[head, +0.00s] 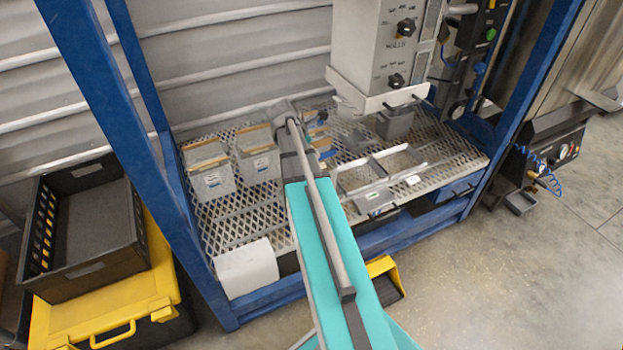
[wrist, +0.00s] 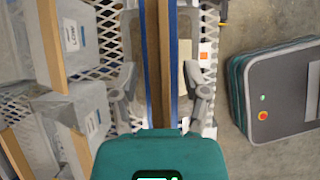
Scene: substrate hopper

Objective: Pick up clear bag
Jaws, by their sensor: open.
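Several clear, greyish bags with brown strips along their tops stand on the mesh shelf. In the head view, one is at the left (head: 212,180), one beside it (head: 260,163), and another (head: 321,141) is partly hidden behind my arm. In the wrist view, my gripper (wrist: 160,88) is open, with one finger on each side of a brown strip edged in blue (wrist: 152,50). The strip runs lengthwise between the fingers, and I see no clear contact. Two more bags (wrist: 78,38) (wrist: 82,125) lie to the left. The fingers are mostly hidden in the head view.
The mesh shelf (head: 225,232) sits in a blue frame (head: 140,190). Open clear trays (head: 362,178) stand right of my arm, below a grey control box (head: 385,45). A white sheet (head: 247,268) hangs at the front edge. A black crate (head: 85,285) is at left.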

